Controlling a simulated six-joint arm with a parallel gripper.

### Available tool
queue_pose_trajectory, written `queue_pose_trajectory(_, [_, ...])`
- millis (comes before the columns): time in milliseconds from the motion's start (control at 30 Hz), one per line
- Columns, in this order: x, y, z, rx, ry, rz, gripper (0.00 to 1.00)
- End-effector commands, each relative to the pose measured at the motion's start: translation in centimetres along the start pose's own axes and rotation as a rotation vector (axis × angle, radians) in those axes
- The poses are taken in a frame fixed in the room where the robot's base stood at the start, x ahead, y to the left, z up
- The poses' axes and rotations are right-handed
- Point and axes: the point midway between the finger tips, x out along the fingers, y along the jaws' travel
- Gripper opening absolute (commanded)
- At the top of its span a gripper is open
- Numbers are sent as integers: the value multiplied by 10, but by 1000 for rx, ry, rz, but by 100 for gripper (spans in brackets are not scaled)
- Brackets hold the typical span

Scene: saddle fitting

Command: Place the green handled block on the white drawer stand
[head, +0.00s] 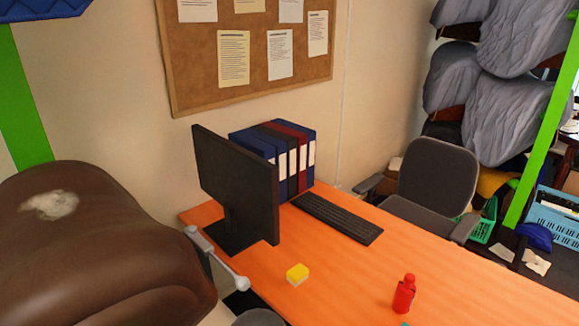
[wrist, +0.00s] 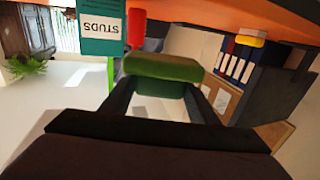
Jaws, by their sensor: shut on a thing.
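The green handled block (wrist: 163,68) is in the middle of the wrist view, with a darker green part below its lighter bar. My gripper (wrist: 160,92) is shut on it, one dark finger at each side. The block appears held clear of any surface. I cannot make out the block or my gripper in the head view. I cannot identify the white drawer stand in either view.
The orange desk (head: 435,270) holds a monitor (head: 235,185), binders (head: 290,150), a keyboard (head: 337,218), a yellow block (head: 297,274) and a red bottle (head: 403,294). A large brown shape (head: 100,250) fills the left.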

Motion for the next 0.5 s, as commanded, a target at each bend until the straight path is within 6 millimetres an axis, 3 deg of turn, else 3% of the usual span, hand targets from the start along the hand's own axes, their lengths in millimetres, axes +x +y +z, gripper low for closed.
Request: queue_pose_trajectory(500, [-1, -7, 5, 1, 1, -16, 27])
